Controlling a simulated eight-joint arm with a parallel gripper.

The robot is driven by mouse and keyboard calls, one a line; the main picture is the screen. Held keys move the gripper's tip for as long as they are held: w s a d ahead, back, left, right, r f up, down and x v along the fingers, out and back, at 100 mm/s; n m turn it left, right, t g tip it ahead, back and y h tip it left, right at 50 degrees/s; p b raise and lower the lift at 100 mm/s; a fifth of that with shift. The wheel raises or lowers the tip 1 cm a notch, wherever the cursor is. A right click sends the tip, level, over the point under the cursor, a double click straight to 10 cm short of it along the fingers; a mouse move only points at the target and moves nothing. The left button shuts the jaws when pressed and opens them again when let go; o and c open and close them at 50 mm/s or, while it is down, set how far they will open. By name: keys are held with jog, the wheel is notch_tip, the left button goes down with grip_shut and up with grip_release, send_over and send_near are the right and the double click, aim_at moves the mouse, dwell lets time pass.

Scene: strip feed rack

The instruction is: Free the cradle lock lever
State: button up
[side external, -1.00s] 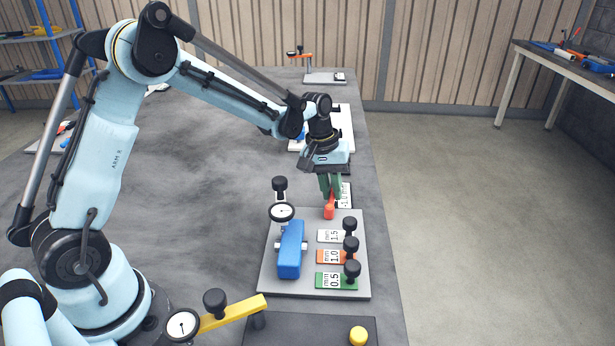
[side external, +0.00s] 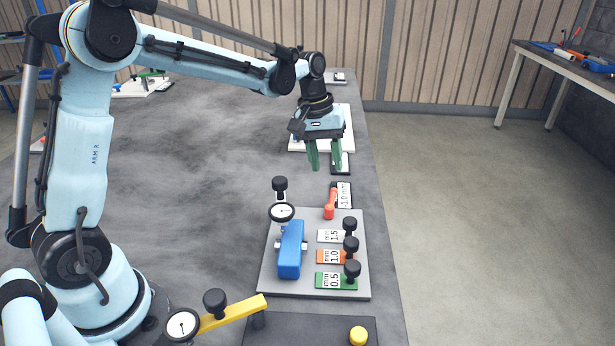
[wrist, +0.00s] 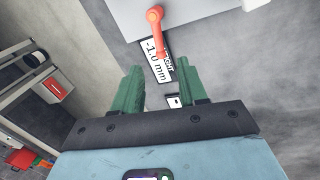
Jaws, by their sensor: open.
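The red-orange lever (side external: 330,203) stands at the far edge of the grey plate (side external: 268,277). Its upper end points away, toward the -1.0 mm label card (side external: 344,196). In the wrist view the lever (wrist: 155,17) is at the top, beyond my fingertips, and nothing touches it. My gripper (side external: 326,168) is open and empty above the table, a little beyond the lever and higher than it. In the wrist view its green fingers (wrist: 159,66) are spread, with the label card (wrist: 155,60) visible between them.
A blue block (side external: 291,250) and a dial gauge (side external: 282,211) sit on the plate's left side. Black knobs with 1.5, 1.0 and 0.5 mm tags (side external: 336,281) line its right. A yellow bar (side external: 232,313) is nearer the front. The table's left middle is clear.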

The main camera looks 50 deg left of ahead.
notch_tip(320, 180, up, 4)
send_over(333, 192)
jog(key=s+a, duration=0.2)
jog(key=shift+w+a+r, duration=0.15)
jog(key=shift+r, duration=0.05)
jog(key=shift+f, duration=0.1)
jog(key=f, duration=0.4)
jog(key=w+d+f, duration=0.1)
jog(key=f, duration=0.3)
jog(key=d+f, duration=0.1)
jog(key=f, duration=0.3)
jog(key=shift+w, duration=0.2)
jog(key=shift+r, duration=0.1)
